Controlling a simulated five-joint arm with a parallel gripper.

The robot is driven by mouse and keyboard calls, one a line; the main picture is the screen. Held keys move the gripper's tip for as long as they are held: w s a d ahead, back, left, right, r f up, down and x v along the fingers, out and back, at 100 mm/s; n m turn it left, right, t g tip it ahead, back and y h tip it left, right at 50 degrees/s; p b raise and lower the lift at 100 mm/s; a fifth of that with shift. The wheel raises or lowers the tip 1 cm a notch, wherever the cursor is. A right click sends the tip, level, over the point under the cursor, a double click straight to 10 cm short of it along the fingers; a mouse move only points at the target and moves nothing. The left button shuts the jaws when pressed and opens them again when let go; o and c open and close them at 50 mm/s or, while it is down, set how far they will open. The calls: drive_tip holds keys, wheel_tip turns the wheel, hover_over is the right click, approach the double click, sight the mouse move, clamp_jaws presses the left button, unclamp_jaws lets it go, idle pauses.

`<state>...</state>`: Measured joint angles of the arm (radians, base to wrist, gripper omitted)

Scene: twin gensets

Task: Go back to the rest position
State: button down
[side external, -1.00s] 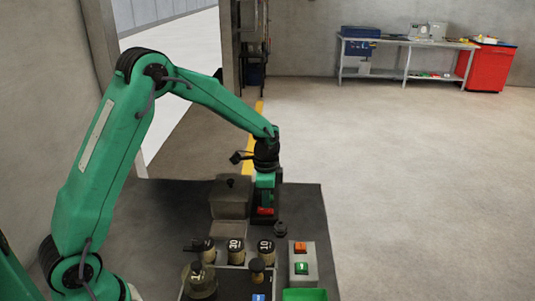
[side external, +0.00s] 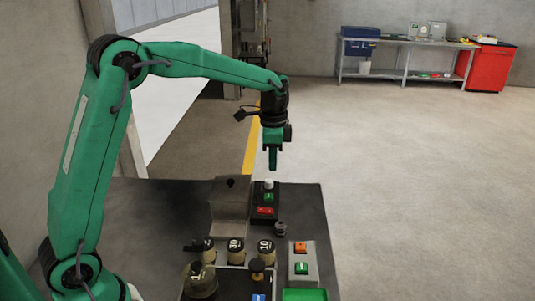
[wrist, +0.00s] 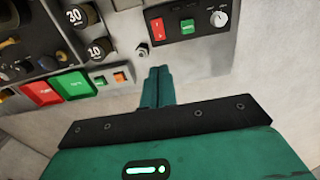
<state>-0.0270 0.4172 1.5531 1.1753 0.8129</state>
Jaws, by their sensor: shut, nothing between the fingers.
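My gripper (side external: 273,167) is shut and empty. In the side view it points straight down and hangs in the air above a black control box (side external: 265,200), touching nothing. The wrist view shows its closed green fingers (wrist: 158,73) side by side, with nothing between them. The black box also shows in the wrist view (wrist: 175,24), with a red rocker, a green button and a pale knob on its face.
A grey block (side external: 231,198) stands left of the black box. A bench (side external: 405,45) and red cabinet (side external: 487,68) stand far off. The floor on the right is clear.

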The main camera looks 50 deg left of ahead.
drive_tip(key=shift+r, duration=0.1)
idle(0.3)
drive_tip(key=s+r+n+t, duration=0.35)
drive_tip(key=s+r, duration=0.45)
drive_tip(key=s, duration=0.5)
drive_tip(key=s+d+f+n+t, duration=0.1)
drive_tip(key=s+n, duration=0.4)
drive_tip(key=s, duration=0.8)
drive_tip(key=shift+s+d+f+t, duration=0.2)
drive_tip(key=shift+f+t, duration=0.1)
drive_tip(key=shift+t, duration=0.25)
drive_tip(key=shift+w+n, duration=0.1)
drive_tip(key=shift+n, duration=0.15)
idle(0.9)
drive_tip(key=w+a+f+n+t, duration=0.1)
drive_tip(key=w+f+n, duration=0.3)
drive_tip(key=w, duration=0.8)
drive_tip(key=w+a+f+n+t, duration=0.1)
drive_tip(key=w+f+n, duration=0.3)
drive_tip(key=w, duration=0.8)
wheel_tip(320, 180, down, 3)
drive_tip(key=shift+w+a+r, duration=0.15)
drive_tip(key=shift+a+r, duration=0.05)
